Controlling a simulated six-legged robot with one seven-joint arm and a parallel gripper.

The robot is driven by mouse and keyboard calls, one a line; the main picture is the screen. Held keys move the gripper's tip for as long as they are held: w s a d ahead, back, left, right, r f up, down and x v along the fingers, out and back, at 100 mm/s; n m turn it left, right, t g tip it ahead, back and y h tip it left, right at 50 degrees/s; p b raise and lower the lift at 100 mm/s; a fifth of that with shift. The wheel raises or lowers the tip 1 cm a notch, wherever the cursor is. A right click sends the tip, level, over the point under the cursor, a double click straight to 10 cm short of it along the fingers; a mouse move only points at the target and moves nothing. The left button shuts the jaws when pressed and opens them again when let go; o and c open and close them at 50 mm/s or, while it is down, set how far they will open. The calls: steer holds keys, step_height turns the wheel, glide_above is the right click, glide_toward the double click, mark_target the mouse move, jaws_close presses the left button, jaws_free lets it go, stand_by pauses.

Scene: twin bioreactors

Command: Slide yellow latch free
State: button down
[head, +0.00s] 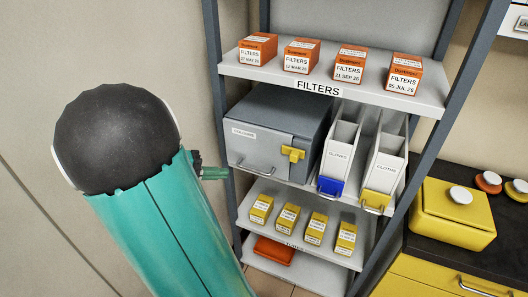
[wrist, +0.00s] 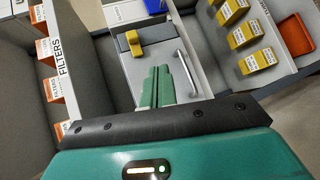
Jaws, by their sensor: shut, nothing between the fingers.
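The yellow latch (head: 292,153) sits on the front of a grey box (head: 250,152) on the middle shelf, near the front's upper right. In the wrist view the latch (wrist: 134,43) lies just beyond and a little left of my fingertips. My gripper (head: 222,173) is left of the box front in the head view, mostly hidden behind my arm. In the wrist view my gripper (wrist: 157,70) is shut and empty, its fingers in front of the box face between the latch and the bar handle (wrist: 187,73). I see a gap to the latch; contact with the box cannot be told.
Orange filter boxes (head: 349,63) stand on the upper shelf (head: 335,91). Right of the grey box are white bins with a blue front (head: 329,187) and a yellow front (head: 375,201). Small yellow boxes (head: 287,218) stand below. A dark shelf post (head: 219,120) rises at the left.

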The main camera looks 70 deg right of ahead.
steer(key=s+d+m+g+h, duration=0.1)
steer(key=d+g+h, duration=0.1)
steer(key=d, duration=0.4)
steer(key=shift+s+d+f+g, duration=0.15)
steer(key=shift+g, duration=0.45)
glide_toward(290, 151)
steer(key=s+d, duration=0.1)
steer(key=d, duration=0.3)
steer(key=s, duration=0.3)
steer(key=shift+a+f, duration=0.15)
steer(key=shift+a, duration=0.25)
steer(key=shift+s, duration=0.55)
